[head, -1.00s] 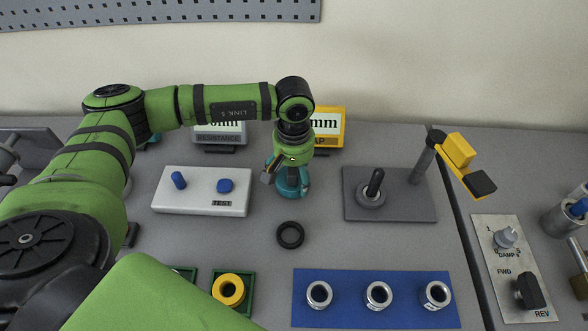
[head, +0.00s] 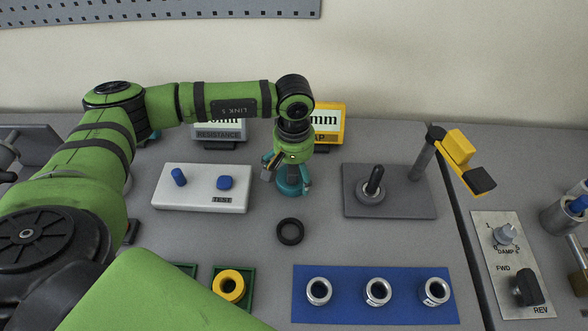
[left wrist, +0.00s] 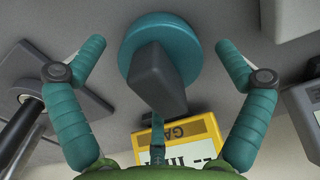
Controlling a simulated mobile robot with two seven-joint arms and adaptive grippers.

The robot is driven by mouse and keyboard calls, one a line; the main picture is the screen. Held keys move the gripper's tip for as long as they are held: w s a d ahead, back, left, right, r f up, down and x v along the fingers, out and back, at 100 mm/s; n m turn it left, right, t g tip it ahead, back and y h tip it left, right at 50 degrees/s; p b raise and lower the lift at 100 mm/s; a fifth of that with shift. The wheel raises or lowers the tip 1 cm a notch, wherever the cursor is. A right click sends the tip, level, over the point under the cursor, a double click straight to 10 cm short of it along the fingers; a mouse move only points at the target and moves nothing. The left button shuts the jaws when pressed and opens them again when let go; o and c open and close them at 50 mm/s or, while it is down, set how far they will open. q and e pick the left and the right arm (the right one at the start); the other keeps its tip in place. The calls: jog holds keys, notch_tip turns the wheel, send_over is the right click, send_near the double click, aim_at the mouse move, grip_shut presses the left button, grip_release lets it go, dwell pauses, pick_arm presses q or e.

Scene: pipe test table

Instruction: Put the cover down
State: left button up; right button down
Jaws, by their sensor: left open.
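The cover (head: 290,189) appears to be the teal round piece standing on the table under my left gripper. In the left wrist view it is a teal disc (left wrist: 136,42) with a dark grey block-shaped handle (left wrist: 158,82). My left gripper (head: 287,181) points down over the cover. Its fingers stand apart on either side of the handle, with clear gaps in the left wrist view (left wrist: 160,48). The gripper partly hides the cover in the head view. My right gripper is not in view.
A white button box (head: 202,203) is left of the cover, and a grey plate with a peg (head: 410,205) is right. A black ring (head: 290,231) lies in front. Behind is a yellow gauge (head: 330,142). A blue mat (head: 345,312) holds several metal rings.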

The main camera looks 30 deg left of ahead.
pick_arm(q)
notch_tip(320, 180, up, 11)
jog(key=b, duration=0.3)
jog(key=shift+r, duration=0.5)
